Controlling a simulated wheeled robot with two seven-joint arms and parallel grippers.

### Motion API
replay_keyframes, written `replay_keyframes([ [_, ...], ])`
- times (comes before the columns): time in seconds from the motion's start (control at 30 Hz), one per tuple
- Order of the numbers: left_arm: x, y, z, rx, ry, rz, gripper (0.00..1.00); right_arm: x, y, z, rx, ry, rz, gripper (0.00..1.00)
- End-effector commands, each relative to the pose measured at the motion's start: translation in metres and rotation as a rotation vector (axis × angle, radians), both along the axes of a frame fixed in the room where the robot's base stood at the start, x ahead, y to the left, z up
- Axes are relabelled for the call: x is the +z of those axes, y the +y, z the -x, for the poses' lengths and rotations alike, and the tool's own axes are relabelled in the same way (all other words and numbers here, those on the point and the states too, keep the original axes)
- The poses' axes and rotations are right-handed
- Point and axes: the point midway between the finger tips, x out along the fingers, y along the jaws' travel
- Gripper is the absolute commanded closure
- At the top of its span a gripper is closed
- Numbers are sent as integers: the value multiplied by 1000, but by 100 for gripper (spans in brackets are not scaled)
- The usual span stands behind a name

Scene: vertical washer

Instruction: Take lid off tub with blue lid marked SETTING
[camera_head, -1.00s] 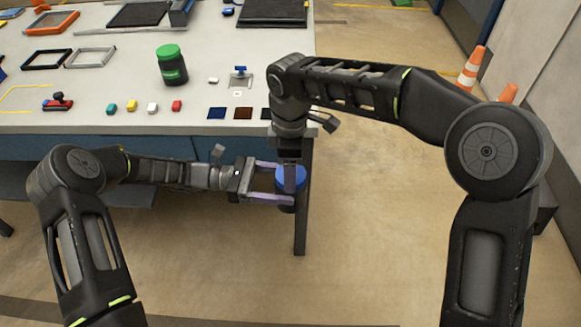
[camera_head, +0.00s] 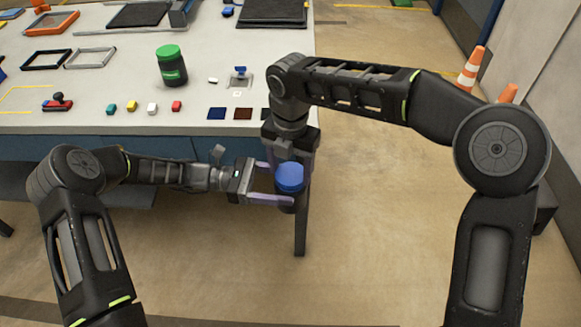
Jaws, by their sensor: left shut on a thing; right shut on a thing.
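A dark tub (camera_head: 287,205) with a blue lid (camera_head: 289,178) is held upright in front of the table's near right corner, apart from the tabletop. My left gripper (camera_head: 277,184) comes in from the left and is shut on the tub body. My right gripper (camera_head: 289,166) points down from above and is shut on the blue lid. I cannot read any marking on the tub, and I cannot tell whether the lid is seated or loose.
A dark jar with a green lid (camera_head: 171,66) stands on the white table (camera_head: 125,80). Small coloured blocks and flat coloured squares lie along its near edge. Traffic cones (camera_head: 470,70) stand at the right. The floor (camera_head: 370,220) in front of the table is clear.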

Motion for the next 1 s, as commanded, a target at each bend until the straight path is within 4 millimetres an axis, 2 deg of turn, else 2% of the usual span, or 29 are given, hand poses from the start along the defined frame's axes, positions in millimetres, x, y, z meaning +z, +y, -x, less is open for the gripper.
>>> replay_keyframes([
  [0.47, 1, 0, 0, 0, -1, 1, 100, 1, 0, 0, -1, 0, 0, 85],
  [1.0, 1, 0, 0, 0, -1, 1, 100, 20, 0, 0, -1, -1, -1, 85],
])
